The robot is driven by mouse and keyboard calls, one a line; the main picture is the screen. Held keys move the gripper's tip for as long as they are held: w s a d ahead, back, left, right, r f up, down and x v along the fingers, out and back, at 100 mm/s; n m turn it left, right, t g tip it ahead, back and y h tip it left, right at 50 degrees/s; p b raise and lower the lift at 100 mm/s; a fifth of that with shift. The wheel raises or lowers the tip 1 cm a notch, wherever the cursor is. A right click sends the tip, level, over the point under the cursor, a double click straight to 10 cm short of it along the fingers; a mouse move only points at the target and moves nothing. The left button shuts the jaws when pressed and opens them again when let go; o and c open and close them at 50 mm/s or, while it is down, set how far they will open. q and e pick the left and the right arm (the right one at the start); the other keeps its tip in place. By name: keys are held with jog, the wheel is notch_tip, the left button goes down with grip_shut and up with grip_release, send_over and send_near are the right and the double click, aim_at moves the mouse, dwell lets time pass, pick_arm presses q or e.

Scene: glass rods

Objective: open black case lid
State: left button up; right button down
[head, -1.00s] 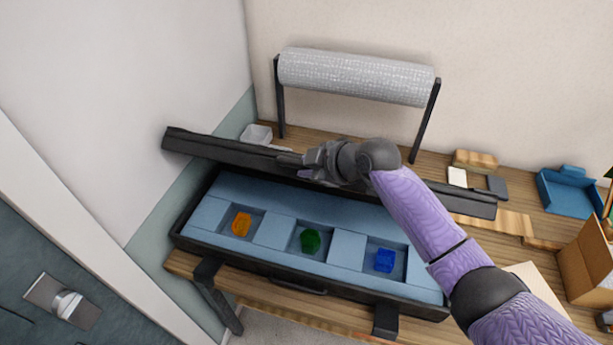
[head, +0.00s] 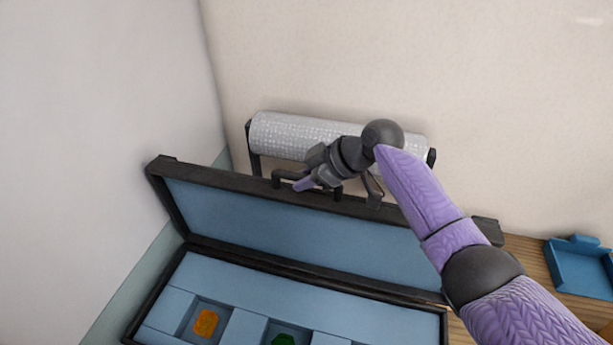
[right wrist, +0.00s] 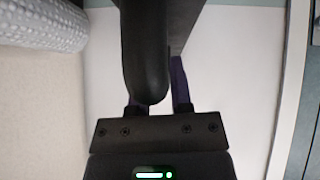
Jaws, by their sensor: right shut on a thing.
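The black case (head: 262,261) is open in the head view, with its blue-lined lid (head: 290,211) standing steeply raised at the back. A black handle shows at the lid's top edge. My right gripper (head: 306,184) is at this edge, shut on the lid, apparently at the handle. In the right wrist view, a dark rounded part of the lid (right wrist: 145,55) lies between the purple fingers (right wrist: 160,103), and the exact contact is partly hidden. The blue insert holds an orange piece (head: 206,323) and a green piece (head: 284,340). My left gripper is not in view.
A roll of bubble wrap (head: 290,134) on a black stand is close behind the lid and also shows in the right wrist view (right wrist: 45,22). A wall is close at the left. A blue tray (head: 580,268) lies on the wooden table at the right.

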jog(key=shift+w+d, duration=0.1)
jog(key=shift+w, duration=0.15)
jog(key=c, duration=0.5)
grip_release()
jog(key=shift+c, duration=0.2)
jog(key=v, duration=1)
jog(key=shift+b, duration=0.45)
